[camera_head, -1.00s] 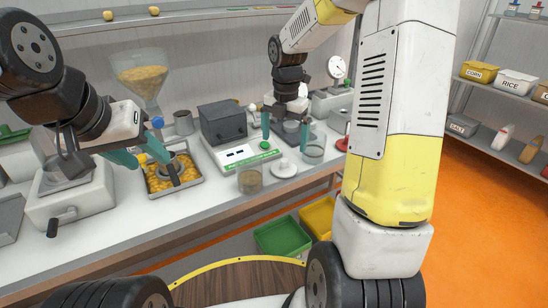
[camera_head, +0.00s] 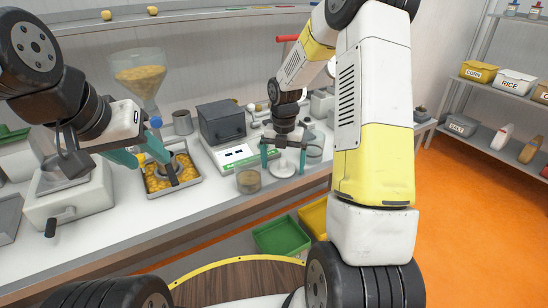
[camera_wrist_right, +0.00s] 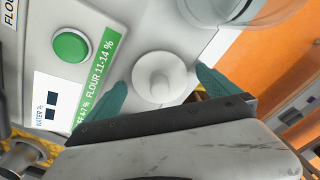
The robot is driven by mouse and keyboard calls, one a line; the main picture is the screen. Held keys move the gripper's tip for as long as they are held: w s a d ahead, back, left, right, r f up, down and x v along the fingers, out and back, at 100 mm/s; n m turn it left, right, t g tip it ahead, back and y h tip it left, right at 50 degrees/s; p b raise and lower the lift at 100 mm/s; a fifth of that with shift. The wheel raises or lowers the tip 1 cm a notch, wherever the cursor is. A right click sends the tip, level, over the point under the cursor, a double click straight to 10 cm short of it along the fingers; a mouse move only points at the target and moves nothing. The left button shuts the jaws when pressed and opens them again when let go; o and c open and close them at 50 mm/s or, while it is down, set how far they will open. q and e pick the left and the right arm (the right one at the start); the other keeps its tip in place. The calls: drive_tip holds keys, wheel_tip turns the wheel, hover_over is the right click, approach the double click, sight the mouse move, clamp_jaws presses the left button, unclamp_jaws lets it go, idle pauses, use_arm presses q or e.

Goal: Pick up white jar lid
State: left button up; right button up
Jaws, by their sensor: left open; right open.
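The white jar lid (camera_head: 283,172), a round disc with a central knob, lies on the white counter near its front edge. In the right wrist view the lid (camera_wrist_right: 146,88) is between my right gripper's teal fingers. My right gripper (camera_head: 283,161) is open and empty, pointing down with its fingers on either side of the lid. I cannot tell whether they touch it.
A glass jar with brown contents (camera_head: 249,182) stands left of the lid, and a clear glass jar (camera_head: 314,153) close on its right. A scale with a green button (camera_head: 238,152) is behind. The metal tray (camera_head: 152,193) holds yellow grain.

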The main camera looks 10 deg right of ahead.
drive_tip(key=c, duration=1.4)
drive_tip(key=shift+o, duration=0.2)
drive_tip(key=shift+r, duration=0.2)
